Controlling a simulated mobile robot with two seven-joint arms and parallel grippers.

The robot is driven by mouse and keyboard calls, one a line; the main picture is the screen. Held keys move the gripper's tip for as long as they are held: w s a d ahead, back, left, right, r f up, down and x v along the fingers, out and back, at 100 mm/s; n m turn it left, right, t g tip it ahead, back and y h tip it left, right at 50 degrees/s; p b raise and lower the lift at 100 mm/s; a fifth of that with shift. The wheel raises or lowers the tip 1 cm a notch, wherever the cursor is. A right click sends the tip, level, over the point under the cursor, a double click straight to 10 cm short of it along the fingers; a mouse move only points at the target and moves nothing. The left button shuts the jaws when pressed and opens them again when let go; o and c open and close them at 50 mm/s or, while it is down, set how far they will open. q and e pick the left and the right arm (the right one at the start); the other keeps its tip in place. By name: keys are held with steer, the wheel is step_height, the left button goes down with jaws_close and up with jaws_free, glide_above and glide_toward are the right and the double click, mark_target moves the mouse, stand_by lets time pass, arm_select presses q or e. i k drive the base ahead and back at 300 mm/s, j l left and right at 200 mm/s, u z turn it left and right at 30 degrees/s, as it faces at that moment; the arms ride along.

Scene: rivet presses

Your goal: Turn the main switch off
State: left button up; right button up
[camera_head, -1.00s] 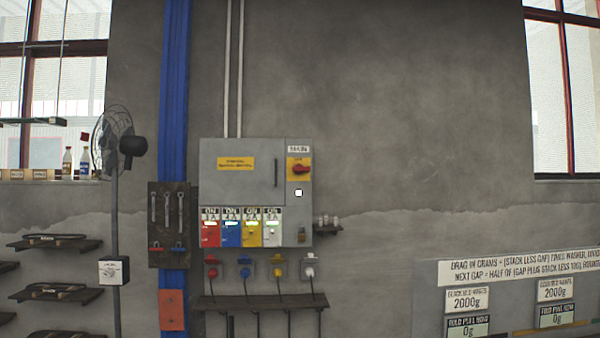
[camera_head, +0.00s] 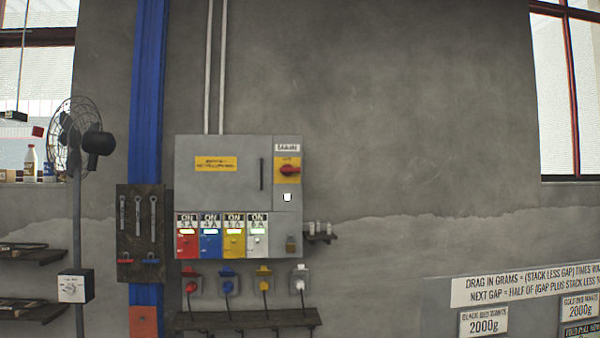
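The main switch (camera_head: 289,171) is a red rotary handle on a yellow plate, under a label that seems to read MAINS. It sits at the upper right of a grey electrical cabinet (camera_head: 220,180) on the wall. The red handle looks roughly horizontal. A small white square (camera_head: 287,197) shows just below the switch; I cannot tell what it is. Red, blue, yellow and white breaker panels, each marked ON, line the lower part of the cabinet. Neither of my grippers is in view.
Coloured plugs (camera_head: 227,286) hang below the cabinet over a dark shelf (camera_head: 245,319). A tool board (camera_head: 140,232) and a fan (camera_head: 84,140) stand to the left. A small shelf (camera_head: 320,238) juts out at the cabinet's right. A signboard (camera_head: 525,284) is at lower right.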

mark_target(287, 170)
steer(key=i+z, duration=0.25)
steer(key=i, duration=1.4)
steer(key=j, duration=0.05)
